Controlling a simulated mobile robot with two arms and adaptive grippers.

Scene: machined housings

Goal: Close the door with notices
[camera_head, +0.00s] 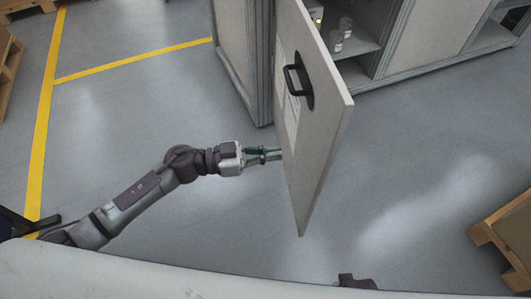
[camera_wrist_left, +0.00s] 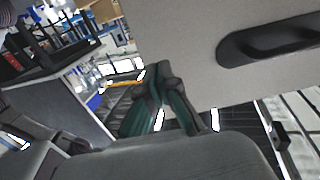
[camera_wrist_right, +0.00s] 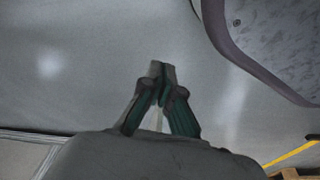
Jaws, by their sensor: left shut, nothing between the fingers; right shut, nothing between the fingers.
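The cabinet door (camera_head: 318,130) stands wide open, swung out toward me, with a black handle (camera_head: 298,80) and pale paper sheets, likely the notices (camera_head: 291,108), on its left face. The door and its handle also show in the left wrist view (camera_wrist_left: 195,60). My left gripper (camera_head: 280,154) is shut and empty, with its fingertips at the door's left face, below the handle. I cannot tell whether they touch it. My right gripper (camera_wrist_right: 160,75) is shut and empty over bare floor in the right wrist view.
The grey cabinet (camera_head: 435,40) stands at the back, with small containers (camera_head: 340,35) on a shelf behind the door. Wooden pallets stand at the right (camera_head: 508,238) and far left (camera_head: 8,55). Yellow lines (camera_head: 130,62) mark the floor. The floor right of the door is clear.

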